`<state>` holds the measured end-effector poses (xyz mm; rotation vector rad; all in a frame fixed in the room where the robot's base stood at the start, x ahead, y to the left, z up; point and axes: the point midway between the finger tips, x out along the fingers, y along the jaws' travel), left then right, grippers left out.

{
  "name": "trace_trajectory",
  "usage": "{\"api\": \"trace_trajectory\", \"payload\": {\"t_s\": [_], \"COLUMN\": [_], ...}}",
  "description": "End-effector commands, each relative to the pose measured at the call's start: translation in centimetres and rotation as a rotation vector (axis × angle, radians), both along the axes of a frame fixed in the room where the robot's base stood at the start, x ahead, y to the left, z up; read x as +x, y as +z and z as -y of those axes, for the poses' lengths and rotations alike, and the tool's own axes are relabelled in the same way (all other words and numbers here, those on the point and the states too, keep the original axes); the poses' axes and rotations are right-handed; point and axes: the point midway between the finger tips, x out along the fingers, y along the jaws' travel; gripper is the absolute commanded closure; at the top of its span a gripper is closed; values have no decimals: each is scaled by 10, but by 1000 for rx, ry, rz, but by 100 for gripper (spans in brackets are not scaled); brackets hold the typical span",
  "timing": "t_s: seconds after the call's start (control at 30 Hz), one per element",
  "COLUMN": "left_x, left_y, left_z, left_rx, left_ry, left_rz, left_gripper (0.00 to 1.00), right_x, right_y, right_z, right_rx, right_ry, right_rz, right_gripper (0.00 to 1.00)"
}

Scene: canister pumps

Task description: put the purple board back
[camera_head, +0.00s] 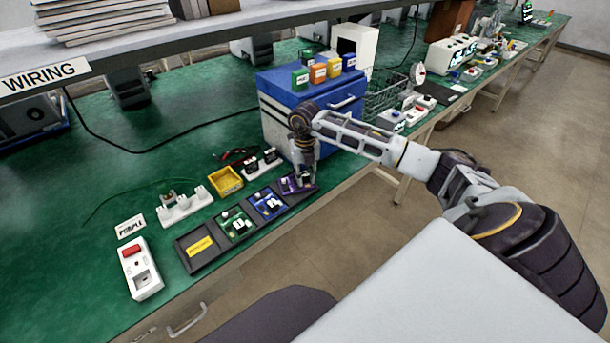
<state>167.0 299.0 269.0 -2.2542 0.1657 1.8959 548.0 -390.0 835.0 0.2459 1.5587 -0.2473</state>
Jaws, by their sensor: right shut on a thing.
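The purple board (290,187) is at the right end of the dark tray (211,262), at its last compartment. My right gripper (303,179) points down at the board and is shut on it. The fingers hide part of the board, and I cannot tell whether it rests on the tray floor or is held just above it. The green board (236,225) and the blue board (268,204) lie in the middle compartments. The left compartment holds only a yellow label (200,246). My left gripper is not in view.
A blue chest (283,110) with small coloured boxes on top stands close behind my right gripper. A white holder (186,207), a yellow bin (226,181) and a white box with a red switch (140,268) stand around the tray.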

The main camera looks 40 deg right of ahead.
Motion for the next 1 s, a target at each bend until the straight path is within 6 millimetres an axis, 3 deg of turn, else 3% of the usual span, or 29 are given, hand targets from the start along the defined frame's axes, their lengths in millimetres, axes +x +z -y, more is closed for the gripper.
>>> {"api": "trace_trajectory", "payload": {"t_s": [0.57, 0.6, 0.77, 1.0], "left_x": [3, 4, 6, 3], "left_y": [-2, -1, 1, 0], "left_z": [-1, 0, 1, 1], "left_rx": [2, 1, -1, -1], "left_ry": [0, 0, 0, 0], "left_rz": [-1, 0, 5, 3], "left_gripper": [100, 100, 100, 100], "right_x": [1, 1, 1, 1], "right_y": [-5, -5, -5, -5], "right_z": [1, 1, 1, 1], "right_rx": [0, 0, 0, 1], "right_ry": [0, 0, 0, 0], "right_rz": [2, 2, 2, 1], "right_gripper": [98, 72, 52, 52]}}
